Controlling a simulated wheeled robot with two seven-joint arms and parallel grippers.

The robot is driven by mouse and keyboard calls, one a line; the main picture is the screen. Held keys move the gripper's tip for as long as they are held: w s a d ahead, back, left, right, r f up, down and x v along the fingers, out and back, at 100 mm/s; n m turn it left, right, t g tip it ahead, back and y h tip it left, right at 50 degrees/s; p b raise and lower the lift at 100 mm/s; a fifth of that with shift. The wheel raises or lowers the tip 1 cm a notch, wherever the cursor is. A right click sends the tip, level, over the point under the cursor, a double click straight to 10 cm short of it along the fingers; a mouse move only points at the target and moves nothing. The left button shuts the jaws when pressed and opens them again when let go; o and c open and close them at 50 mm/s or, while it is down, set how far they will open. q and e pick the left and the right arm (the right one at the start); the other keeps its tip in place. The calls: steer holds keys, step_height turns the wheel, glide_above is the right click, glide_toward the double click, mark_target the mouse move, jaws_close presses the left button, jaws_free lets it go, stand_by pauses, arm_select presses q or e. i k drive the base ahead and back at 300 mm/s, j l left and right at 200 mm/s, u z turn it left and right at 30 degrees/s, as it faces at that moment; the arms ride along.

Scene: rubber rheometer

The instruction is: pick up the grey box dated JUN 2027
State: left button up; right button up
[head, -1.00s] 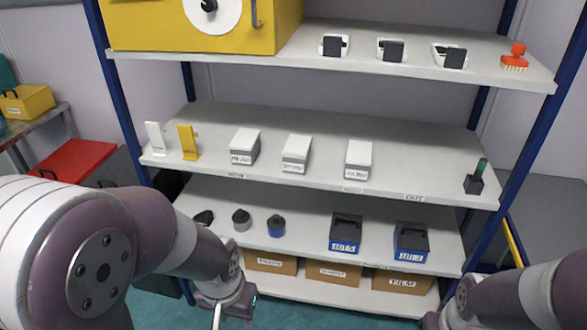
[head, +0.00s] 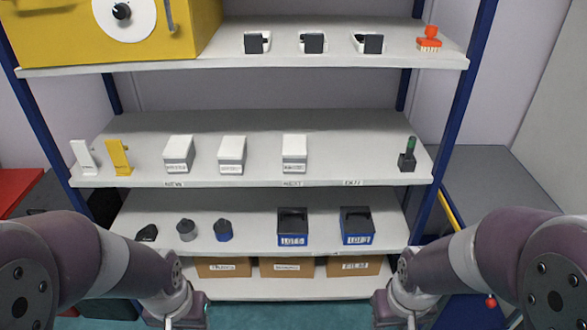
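Three grey boxes with white lids stand apart in a row on the middle shelf: a left one (head: 179,154), a middle one (head: 231,155) and a right one (head: 294,154). Each has a small label on its front. The print is too small to read, so I cannot tell which is dated JUN 2027. My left gripper (head: 182,318) and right gripper (head: 408,318) are low at the bottom edge, well in front of and below these boxes. Their fingers are mostly cut off by the frame, so their opening does not show.
The shelf unit (head: 255,122) has blue posts. White and yellow stands (head: 119,158) are left of the boxes; a green-topped stamp (head: 408,156) is at the right. Blue LOT bins (head: 292,227) and cartons (head: 287,267) sit below. A yellow machine (head: 60,35) is above.

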mark_target(294, 155)
steer(key=i+l, duration=0.1)
steer(key=i, duration=1.2)
